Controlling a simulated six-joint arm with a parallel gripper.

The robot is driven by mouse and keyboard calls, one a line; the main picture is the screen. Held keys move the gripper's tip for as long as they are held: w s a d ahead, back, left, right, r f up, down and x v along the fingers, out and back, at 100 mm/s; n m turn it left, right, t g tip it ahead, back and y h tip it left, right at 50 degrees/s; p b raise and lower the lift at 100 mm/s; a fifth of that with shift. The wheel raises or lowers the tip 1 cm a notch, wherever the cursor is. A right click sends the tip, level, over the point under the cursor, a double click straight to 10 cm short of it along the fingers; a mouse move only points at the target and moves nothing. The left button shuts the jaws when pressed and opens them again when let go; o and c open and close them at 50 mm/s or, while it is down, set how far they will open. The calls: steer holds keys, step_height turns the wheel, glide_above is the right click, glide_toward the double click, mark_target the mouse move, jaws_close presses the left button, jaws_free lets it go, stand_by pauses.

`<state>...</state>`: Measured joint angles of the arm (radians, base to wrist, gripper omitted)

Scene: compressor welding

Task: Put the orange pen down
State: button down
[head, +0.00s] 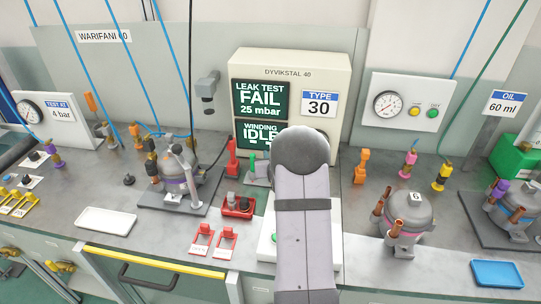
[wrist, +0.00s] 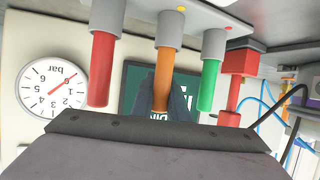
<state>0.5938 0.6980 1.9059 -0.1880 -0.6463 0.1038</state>
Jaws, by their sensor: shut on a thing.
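The orange pen (wrist: 162,75) shows in the wrist view, which appears upside down. One end is at a grey holder (wrist: 170,30), and the pen seems to sit in it. A red pen (wrist: 102,65) and a green pen (wrist: 210,75) stand in similar holders on either side. In the head view my arm covers the orange pen and my gripper; the green pen (head: 252,162) shows just left of it.
A red clamp-like part (head: 232,158) stands left of the green pen. A screen panel (head: 290,85) reading FAIL and IDLE is behind my arm. Compressors stand left (head: 175,178) and right (head: 408,215). A white tray (head: 106,221) and blue tray (head: 497,273) look empty.

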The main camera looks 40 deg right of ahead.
steer(key=shift+f, duration=0.15)
steer(key=c, duration=1.7)
jaws_free()
steer(key=shift+b+v, duration=1.35)
steer(key=shift+v, duration=2.25)
